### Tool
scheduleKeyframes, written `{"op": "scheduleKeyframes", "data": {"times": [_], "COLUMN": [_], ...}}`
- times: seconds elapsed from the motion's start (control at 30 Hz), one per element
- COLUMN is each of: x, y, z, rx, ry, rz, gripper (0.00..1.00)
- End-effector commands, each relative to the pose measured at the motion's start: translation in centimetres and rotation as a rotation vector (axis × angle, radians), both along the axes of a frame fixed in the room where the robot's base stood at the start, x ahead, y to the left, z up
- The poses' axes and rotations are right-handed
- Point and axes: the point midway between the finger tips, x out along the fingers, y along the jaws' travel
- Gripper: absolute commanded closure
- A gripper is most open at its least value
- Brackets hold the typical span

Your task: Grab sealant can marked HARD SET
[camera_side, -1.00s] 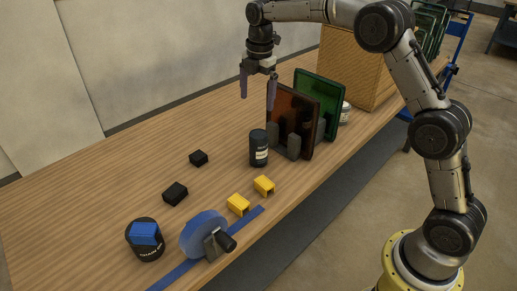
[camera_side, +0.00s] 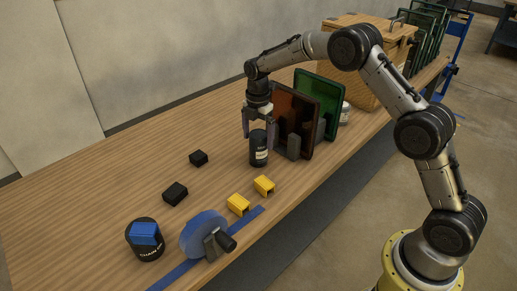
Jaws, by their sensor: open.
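A dark can with a pale label (camera_side: 259,150) stands upright on the wooden table, just left of an amber panel. The label is too small to read. My gripper (camera_side: 259,134) points down right over this can, fingers apart, with the can's top between or just below the fingertips; I cannot tell which. Another can, pale (camera_side: 345,113), stands behind the green panel and is partly hidden.
The amber panel (camera_side: 296,112) and green panel (camera_side: 322,92) stand upright close to my gripper. Yellow blocks (camera_side: 239,204), black blocks (camera_side: 175,193) and a blue disc (camera_side: 203,232) lie toward the front. A wooden crate (camera_side: 365,70) is at the back. The left table area is clear.

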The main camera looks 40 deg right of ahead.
Motion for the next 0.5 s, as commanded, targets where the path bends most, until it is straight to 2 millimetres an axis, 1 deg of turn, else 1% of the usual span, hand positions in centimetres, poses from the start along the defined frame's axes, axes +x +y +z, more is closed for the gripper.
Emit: {"op": "scheduleKeyframes", "data": {"times": [0.03,0.2,0.3,0.5], "x": [-0.2,-0.2,-0.1,-0.1], "y": [-0.1,-0.2,-0.2,-0.1], "z": [-1.0,-3.2,-3.7,-3.8], "rx": [0.000,0.000,0.000,0.000], "ry": [0.006,0.005,0.002,0.001], "rz": [-0.001,0.000,0.000,0.000], "gripper": [0.00,0.00,0.00,0.00]}}
